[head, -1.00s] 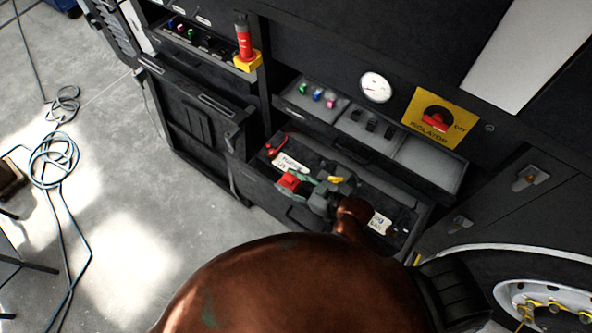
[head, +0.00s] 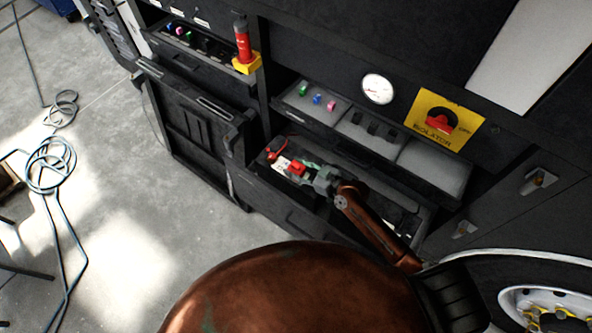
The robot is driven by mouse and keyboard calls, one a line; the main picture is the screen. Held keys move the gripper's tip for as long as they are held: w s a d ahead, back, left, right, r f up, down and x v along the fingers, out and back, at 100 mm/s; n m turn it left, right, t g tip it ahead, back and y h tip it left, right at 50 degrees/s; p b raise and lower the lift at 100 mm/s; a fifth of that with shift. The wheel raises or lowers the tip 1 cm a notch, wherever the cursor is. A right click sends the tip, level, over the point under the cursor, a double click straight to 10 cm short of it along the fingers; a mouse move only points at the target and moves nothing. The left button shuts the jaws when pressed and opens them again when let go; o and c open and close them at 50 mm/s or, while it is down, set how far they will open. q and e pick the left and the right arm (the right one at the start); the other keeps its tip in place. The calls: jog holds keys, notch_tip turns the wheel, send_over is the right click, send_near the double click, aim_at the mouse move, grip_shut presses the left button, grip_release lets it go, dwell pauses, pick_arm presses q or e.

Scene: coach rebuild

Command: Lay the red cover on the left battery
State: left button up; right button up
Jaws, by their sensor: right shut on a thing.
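The small red cover (head: 297,168) is at the fingertips of my right gripper (head: 307,172), over the left battery in the open lower tray. The gripper is shut on it. I cannot tell whether the cover touches the battery. The left battery (head: 280,164) shows as a dark top with a white label, partly hidden by the cover and the gripper. A red terminal clamp with a cable (head: 273,152) is at its far left end. My left gripper is not in view.
A yellow isolator plate (head: 445,118) is at right. The floor at left has coiled hose (head: 48,165).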

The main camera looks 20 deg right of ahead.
aim_at(302, 172)
jog(key=shift+f, duration=0.7)
jog(key=shift+f, duration=0.25)
jog(key=o, duration=1.1)
jog(key=shift+r, duration=0.1)
jog(key=shift+r, duration=0.15)
jog(key=v, duration=0.6)
jog(key=shift+s+d, duration=0.1)
jog(key=shift+s, duration=0.05)
jog(key=shift+s+d+r+b, duration=0.25)
jog(key=shift+s+d+b, duration=0.1)
jog(key=shift+s, duration=0.15)
